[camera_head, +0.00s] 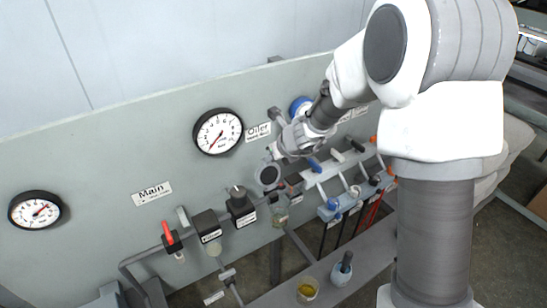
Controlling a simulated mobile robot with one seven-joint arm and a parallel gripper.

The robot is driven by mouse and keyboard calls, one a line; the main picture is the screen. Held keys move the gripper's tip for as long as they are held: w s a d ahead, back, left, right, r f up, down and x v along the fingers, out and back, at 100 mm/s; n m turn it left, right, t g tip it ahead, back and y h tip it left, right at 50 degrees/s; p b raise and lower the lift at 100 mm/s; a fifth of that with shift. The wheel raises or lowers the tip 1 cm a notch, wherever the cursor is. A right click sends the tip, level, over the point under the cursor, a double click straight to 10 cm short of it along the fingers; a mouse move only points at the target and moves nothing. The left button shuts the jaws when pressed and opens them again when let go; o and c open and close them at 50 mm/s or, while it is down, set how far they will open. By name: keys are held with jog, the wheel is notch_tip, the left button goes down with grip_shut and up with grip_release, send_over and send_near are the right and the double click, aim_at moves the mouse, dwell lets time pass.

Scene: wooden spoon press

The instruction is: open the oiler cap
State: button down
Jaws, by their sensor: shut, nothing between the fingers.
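The oiler is on the grey panel below the "Oiler" label (258,132). Its clear greenish bowl (279,210) hangs under the pipe line. Just above the bowl is a round, dark-rimmed disc with a pale face (268,176), tilted toward the camera; it looks like the oiler cap, standing up, but I cannot be sure. My gripper (277,152) is shut and empty, reaching in from the upper right just above this disc. Whether the fingertips touch it I cannot tell. My gripper hides part of the panel and pipe behind it.
Two gauges (218,132) (39,210) are on the panel. A red-handled valve (169,233) and dark filter units (241,206) stand left of the oiler.

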jog(key=shift+w+a+r, duration=0.25)
jog(key=shift+w+a, duration=0.1)
jog(key=shift+a, duration=0.05)
dwell(0.4)
jog(key=shift+r+p, duration=0.5)
jog(key=shift+p, duration=0.05)
jog(key=shift+w+a+p, duration=0.2)
jog(key=shift+w+p, duration=0.1)
jog(key=shift+p, duration=0.05)
jog(key=shift+s+d+r, duration=0.15)
jog(key=shift+s+d, duration=0.15)
jog(key=shift+d, duration=0.1)
